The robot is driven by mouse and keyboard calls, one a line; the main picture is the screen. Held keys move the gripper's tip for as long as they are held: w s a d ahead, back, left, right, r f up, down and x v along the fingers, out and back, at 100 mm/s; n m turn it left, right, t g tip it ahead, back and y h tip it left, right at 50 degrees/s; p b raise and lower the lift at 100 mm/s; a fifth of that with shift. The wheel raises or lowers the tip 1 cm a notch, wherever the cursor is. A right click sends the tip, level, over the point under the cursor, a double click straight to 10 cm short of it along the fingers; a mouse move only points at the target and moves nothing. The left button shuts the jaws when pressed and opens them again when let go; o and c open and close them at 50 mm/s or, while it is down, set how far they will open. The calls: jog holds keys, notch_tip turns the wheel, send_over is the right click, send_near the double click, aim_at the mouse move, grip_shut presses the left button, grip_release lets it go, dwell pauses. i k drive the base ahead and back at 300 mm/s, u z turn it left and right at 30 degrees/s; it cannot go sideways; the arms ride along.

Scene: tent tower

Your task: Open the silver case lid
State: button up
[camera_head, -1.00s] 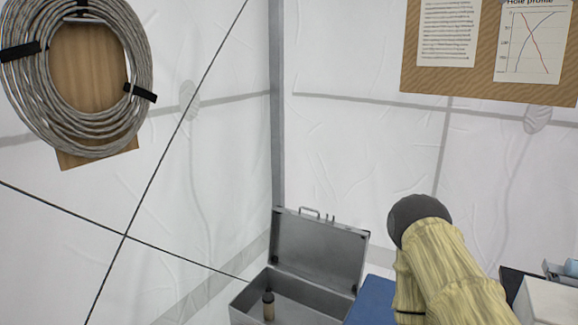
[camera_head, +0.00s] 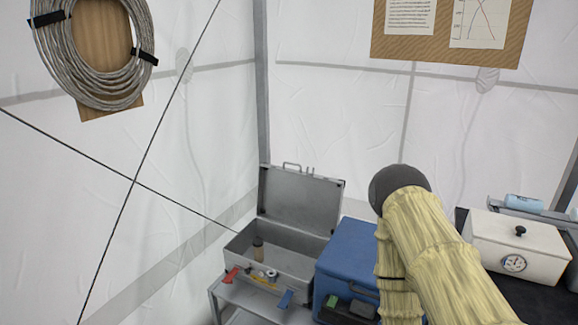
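The silver case (camera_head: 285,250) sits on a small metal stand at lower middle in the head view. Its lid (camera_head: 300,202) stands up and tilts back, so the case is open. A small dark-topped bottle (camera_head: 258,246) stands inside it. My arm, in a yellowish ribbed sleeve, rises at the right of the case, in front of the blue box. My gripper does not show in this view.
A blue box (camera_head: 346,258) stands right beside the case. A white box with a dial (camera_head: 517,245) sits on a dark surface at the right. Red, yellow and blue items lie at the case's front.

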aim_at(305, 201)
jog(key=u, duration=0.35)
jog(key=i, duration=1.1)
jog(key=u, duration=0.25)
